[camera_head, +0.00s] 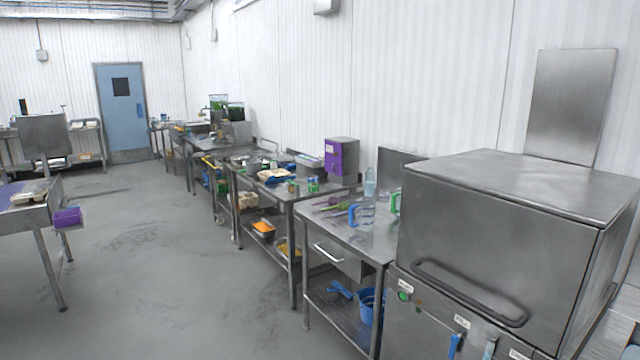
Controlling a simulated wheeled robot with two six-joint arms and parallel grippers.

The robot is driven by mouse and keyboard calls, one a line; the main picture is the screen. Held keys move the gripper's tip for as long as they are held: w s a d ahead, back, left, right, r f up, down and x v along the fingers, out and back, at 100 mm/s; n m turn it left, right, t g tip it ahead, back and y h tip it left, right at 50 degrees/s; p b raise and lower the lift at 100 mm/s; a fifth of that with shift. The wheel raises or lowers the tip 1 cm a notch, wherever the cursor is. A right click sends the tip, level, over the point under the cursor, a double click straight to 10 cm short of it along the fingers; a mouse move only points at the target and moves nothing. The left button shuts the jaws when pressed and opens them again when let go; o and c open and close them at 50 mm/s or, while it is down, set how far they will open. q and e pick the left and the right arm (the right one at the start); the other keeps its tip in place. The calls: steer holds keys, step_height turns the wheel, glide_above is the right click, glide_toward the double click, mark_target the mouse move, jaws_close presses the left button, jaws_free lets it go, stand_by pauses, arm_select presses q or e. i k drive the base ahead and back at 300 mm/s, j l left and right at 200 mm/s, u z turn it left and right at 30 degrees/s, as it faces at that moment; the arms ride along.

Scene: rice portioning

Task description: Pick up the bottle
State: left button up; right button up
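A clear, pale blue bottle (370,183) stands upright near the back of the steel table (372,238) in the middle right of the head view. Blue and green handled items stand close in front of it and to its right. Neither of my grippers shows in this view, so their state and their distance to the bottle cannot be seen.
A large steel machine (500,240) with a front handle fills the right foreground, beside the bottle's table. A purple box (341,156) stands on the farther table. A blue bucket (369,305) sits on the lower shelf.

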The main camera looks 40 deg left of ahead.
mark_target(369, 178)
steer(key=u, duration=1.1)
